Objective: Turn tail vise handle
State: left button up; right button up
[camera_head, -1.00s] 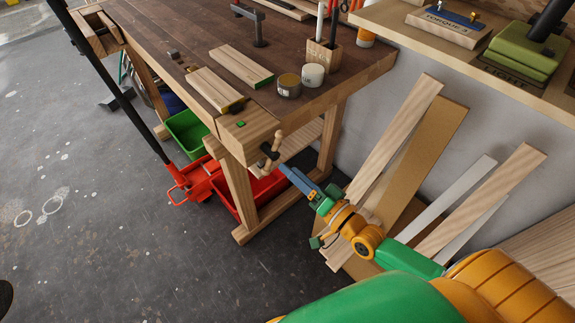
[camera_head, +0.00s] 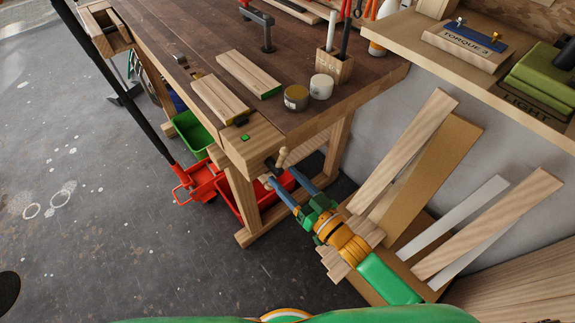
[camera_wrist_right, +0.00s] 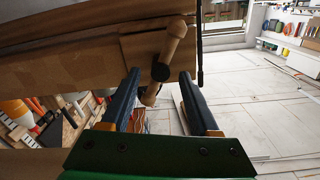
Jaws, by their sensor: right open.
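The tail vise handle (camera_head: 282,157) is a light wooden bar with rounded ends, at the near end of the workbench (camera_head: 250,150). In the right wrist view the handle (camera_wrist_right: 174,44) slants from upper right to lower left across a dark round screw end. My right gripper (camera_head: 287,178) is open, its two blue fingers spread, just below and in front of the handle. In the wrist view the gripper (camera_wrist_right: 160,74) has its fingertips on either side of the screw end and the handle's middle. I cannot tell if they touch it. My left gripper is out of view.
Boards (camera_head: 408,165) lean against the wall right of my right arm. A red bin (camera_head: 262,196) and a green bin (camera_head: 193,131) sit under the bench. Tins (camera_head: 296,97) and wood pieces (camera_head: 249,73) lie on top. A shelf (camera_head: 470,75) overhangs at upper right.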

aim_at(280, 174)
jog(key=x, duration=0.3)
jog(key=shift+w+a, duration=0.25)
jog(key=shift+w, duration=0.05)
jog(key=shift+s+d, duration=0.1)
grip_shut()
jog(key=n, duration=0.4)
grip_release()
jog(key=v, duration=0.7)
